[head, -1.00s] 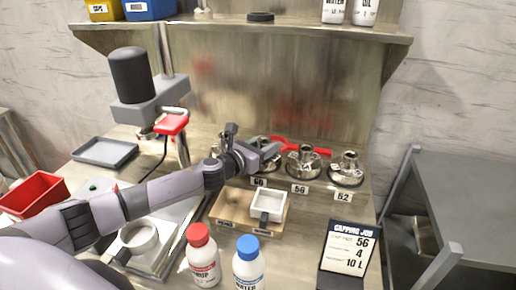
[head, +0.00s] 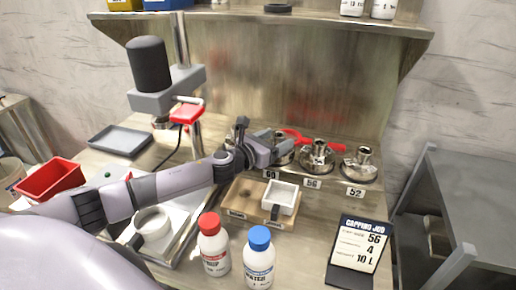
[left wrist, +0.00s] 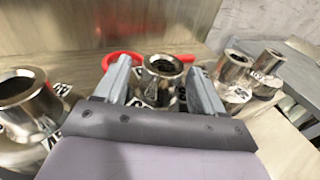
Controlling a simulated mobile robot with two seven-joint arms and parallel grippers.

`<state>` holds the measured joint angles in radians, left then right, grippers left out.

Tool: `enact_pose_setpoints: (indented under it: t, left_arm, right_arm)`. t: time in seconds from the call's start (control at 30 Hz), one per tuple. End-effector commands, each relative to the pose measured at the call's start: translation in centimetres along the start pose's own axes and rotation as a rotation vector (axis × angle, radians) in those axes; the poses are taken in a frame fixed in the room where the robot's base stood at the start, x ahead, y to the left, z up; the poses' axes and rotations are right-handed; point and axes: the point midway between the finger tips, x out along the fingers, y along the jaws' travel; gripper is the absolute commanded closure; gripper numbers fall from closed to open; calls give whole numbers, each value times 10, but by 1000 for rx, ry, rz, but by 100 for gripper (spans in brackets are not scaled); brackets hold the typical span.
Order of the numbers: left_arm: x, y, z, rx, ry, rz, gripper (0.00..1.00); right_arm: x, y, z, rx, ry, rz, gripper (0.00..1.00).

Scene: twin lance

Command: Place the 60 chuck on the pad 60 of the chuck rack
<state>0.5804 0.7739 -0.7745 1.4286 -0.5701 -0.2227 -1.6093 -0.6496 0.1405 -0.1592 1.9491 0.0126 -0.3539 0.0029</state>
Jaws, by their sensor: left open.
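My left gripper (head: 272,144) is open at the chuck above the 60 label (head: 270,174). In the left wrist view this 60 chuck (left wrist: 160,70), a silver metal collar, stands upright between the two spread fingers. In the head view the gripper hides part of it, and the pad under it is hidden. I cannot tell whether the fingers touch it. Along the rack, to the right, stand the chuck by the 56 label (head: 317,154) and the chuck by the 52 label (head: 361,163). Another chuck (left wrist: 25,105) shows at the left of the wrist view. My right gripper is not in view.
A red tool (left wrist: 120,58) lies behind the chucks. In front are a wooden tray with a white square cup (head: 283,197), a red-capped bottle (head: 213,245), a blue-capped bottle (head: 258,258) and a job sign (head: 357,250). A mixer-like machine (head: 150,65) and overhead shelf (head: 330,26) stand behind.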

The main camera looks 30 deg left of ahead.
Motion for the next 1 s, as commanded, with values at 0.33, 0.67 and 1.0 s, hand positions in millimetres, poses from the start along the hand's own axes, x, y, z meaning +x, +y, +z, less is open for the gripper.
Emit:
enact_pose_setpoints:
  t: [0.33, 0.67, 1.0]
  left_arm:
    - [-52, 0, -1, 3, 2, -3, 31]
    - [-97, 0, -2, 2, 2, -1, 31]
    - [-110, 0, 1, 0, -1, -1, 31]
  right_arm:
    - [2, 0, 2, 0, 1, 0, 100]
    - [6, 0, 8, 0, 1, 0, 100]
    - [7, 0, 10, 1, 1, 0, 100]
